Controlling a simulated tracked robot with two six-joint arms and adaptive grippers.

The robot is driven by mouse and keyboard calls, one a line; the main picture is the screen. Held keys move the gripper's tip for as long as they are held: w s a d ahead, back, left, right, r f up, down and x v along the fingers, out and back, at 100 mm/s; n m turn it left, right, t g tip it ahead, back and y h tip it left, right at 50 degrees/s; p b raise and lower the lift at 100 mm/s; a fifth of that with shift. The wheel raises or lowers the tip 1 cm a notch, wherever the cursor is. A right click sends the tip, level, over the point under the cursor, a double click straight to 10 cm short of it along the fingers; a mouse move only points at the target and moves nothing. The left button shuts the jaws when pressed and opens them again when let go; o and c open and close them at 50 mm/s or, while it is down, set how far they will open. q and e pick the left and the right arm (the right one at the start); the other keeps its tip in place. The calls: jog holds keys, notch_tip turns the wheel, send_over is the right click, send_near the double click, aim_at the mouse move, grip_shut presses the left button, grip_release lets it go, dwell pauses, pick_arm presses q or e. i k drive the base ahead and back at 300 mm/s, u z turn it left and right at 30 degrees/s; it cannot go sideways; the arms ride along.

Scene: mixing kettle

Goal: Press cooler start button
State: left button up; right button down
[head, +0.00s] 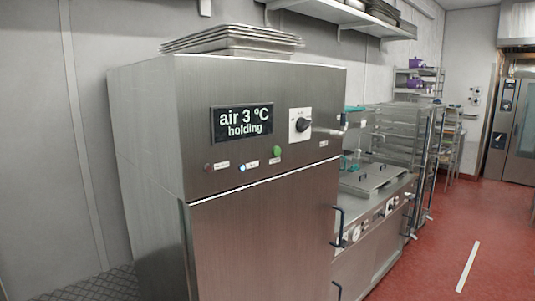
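A tall steel cooler cabinet (265,235) fills the middle of the head view. Its display (241,123) reads "air 3 °C holding". Below the display sits a row of small controls: a dark reddish one (208,167) at the left, a lit bluish-white one (242,168) in the middle, and a larger green button (277,151) to the right. Their labels are too small to read. A white plate with a black rotary knob (303,125) is right of the display. Neither of my grippers is in view.
Steel trays (232,40) are stacked on top of the cabinet. A steel counter unit with a lid (377,180) and wire racks (400,135) stand to the right. Red floor (435,250) is open at the right. A wall shelf (345,12) hangs above.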

aim_at(276, 150)
jog(key=u, duration=0.1)
jog(key=i, duration=1)
jog(key=z, duration=0.1)
